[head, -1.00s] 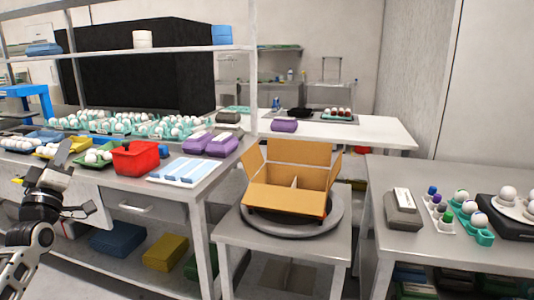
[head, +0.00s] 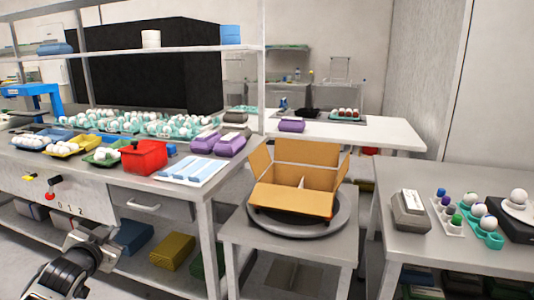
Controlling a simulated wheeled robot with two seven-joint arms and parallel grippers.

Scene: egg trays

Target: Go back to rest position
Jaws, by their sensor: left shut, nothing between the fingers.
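My left gripper (head: 98,238) is at the lower left in the head view, in front of the workbench (head: 218,181) and below its top. It is shut and empty, and it touches no egg tray or box that I can make out. Its fingers are small and hard to see against the shelf behind. My right gripper is not in view.
An open cardboard box (head: 292,197) stands on a round turntable (head: 338,222) at the centre. Egg trays (head: 190,127), a red container (head: 146,158) and purple cartons (head: 231,144) fill the bench. A grey carton (head: 410,212) is on the right table (head: 440,250).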

